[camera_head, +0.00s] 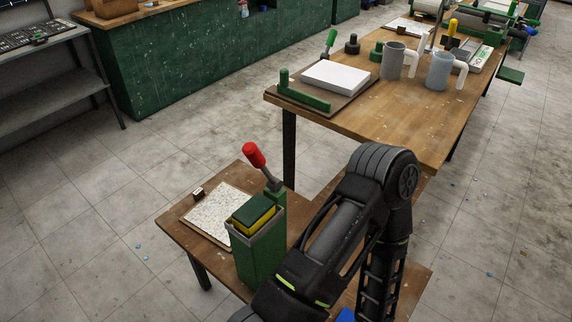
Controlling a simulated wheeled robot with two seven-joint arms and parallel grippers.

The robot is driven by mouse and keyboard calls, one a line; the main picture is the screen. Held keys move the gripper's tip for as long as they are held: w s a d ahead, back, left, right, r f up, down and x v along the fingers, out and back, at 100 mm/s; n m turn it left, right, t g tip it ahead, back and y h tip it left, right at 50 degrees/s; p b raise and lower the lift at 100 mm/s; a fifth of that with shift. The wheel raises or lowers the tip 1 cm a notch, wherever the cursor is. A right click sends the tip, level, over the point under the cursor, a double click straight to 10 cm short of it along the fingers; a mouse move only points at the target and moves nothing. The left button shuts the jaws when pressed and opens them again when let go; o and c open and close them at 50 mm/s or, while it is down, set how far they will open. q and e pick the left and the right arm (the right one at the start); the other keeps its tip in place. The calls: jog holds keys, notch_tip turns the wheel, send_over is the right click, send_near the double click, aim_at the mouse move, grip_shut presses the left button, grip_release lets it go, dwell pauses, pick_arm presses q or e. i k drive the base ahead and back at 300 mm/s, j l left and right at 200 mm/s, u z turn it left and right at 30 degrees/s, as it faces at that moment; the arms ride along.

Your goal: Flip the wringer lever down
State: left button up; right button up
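The wringer lever has a red grip (254,155) on a thin metal rod (268,178). It stands raised, leaning up and to the left from a green post at the back of a green wringer box (262,262). A yellow block with a dark green top (252,213) sits in the box's open top. One of my arms bends across the view just right of the box, its elbow high and to the right of the lever. Neither gripper shows, and nothing is seen touching the lever.
A speckled tile sheet (218,212) lies left of the box on the small wooden table (178,227). Behind, a larger wooden bench (398,125) holds a white slab (335,77) and grey jugs (439,72). The space left of the lever is clear.

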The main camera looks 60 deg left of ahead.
aim_at(250, 150)
jog(key=u, duration=2.15)
jog(key=k+j+z, duration=0.1)
jog(key=z, duration=0.35)
jog(key=k+j+z, duration=0.1)
jog(key=z, duration=0.35)
jog(key=k+j+z, duration=0.15)
jog(key=z, duration=0.3)
